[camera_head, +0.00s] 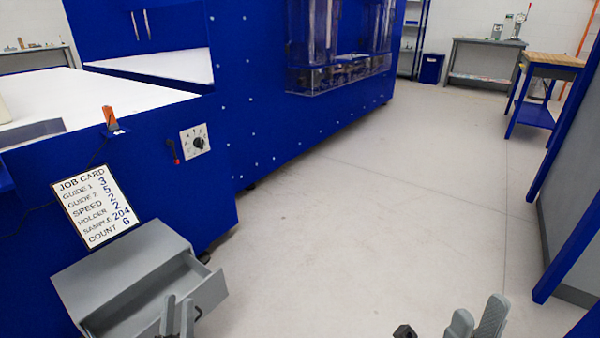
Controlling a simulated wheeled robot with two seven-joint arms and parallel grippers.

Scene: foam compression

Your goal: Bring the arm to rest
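My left gripper (178,312) shows at the bottom left, its two grey fingers pointing up with a narrow gap between them. It is in front of the open drawer of a grey cabinet (120,270); whether it touches the drawer front (208,290) cannot be told. My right gripper (479,316) shows at the bottom right, over the floor. Its two grey fingers stand slightly apart with nothing seen between them. Most of both arms is outside the picture.
A blue machine (270,80) with a dial (195,140) fills the left. A job card (95,205) stands above the cabinet. Blue posts and a grey panel (575,190) border the right. The floor (370,200) between is clear. A workbench (485,60) stands far back.

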